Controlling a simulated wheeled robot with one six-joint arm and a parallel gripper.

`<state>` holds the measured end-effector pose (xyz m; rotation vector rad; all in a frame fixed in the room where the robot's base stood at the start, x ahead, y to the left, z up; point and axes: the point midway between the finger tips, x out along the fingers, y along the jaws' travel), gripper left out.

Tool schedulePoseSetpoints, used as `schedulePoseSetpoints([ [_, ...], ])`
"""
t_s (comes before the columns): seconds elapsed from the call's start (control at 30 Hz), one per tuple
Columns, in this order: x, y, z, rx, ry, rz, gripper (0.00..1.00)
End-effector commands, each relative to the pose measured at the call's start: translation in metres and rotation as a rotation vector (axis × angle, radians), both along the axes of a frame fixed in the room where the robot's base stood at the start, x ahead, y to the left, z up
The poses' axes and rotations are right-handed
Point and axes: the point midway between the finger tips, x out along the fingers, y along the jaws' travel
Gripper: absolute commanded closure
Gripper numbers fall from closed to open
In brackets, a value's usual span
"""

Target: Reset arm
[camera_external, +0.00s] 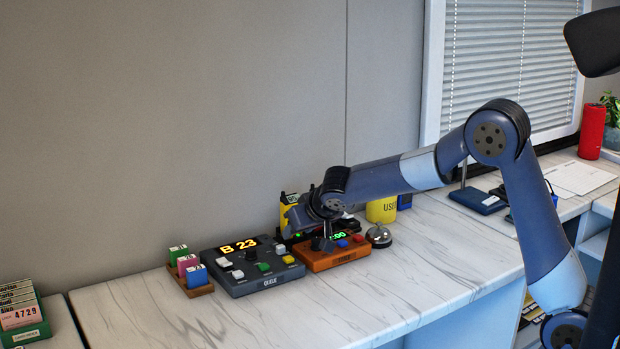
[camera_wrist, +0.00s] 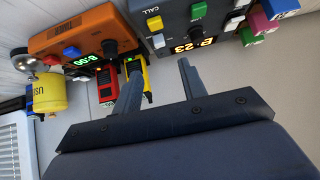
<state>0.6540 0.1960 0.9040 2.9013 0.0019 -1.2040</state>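My arm (camera_external: 525,210) reaches in from the right, bent at the elbow, with its wrist over the counter. My gripper (camera_external: 322,242) points down at the orange timer box (camera_external: 340,260); whether it touches the box is hard to tell. In the wrist view my gripper (camera_wrist: 160,70) has its two fingers apart with nothing between them. The orange timer box (camera_wrist: 70,40) shows there at upper left, and the dark queue box (camera_wrist: 180,20) with its lit "B 23" display is at upper middle.
The queue box (camera_external: 265,279) is just left of the timer. A silver bell (camera_external: 379,236) and a yellow cup (camera_external: 381,211) stand to its right. Colored blocks in a wooden holder (camera_external: 200,291) are further left. The marble counter's front (camera_external: 420,290) is clear; a wall is behind.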

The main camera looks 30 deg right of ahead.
Motion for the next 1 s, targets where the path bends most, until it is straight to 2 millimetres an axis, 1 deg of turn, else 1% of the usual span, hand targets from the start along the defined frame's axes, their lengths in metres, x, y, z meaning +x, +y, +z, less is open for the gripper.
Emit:
schedulePoseSetpoints([
  [0.17,0.009,-0.001,-0.009,-0.001,0.002,-0.001,0.6],
  [0.7,0.064,-0.001,-0.063,0.0,0.001,-0.001,0.6],
  [0.9,0.075,-0.001,-0.074,0.001,0.0,-0.001,0.6],
  [1.0,0.078,-0.001,-0.075,0.001,-0.002,-0.001,0.6],
])
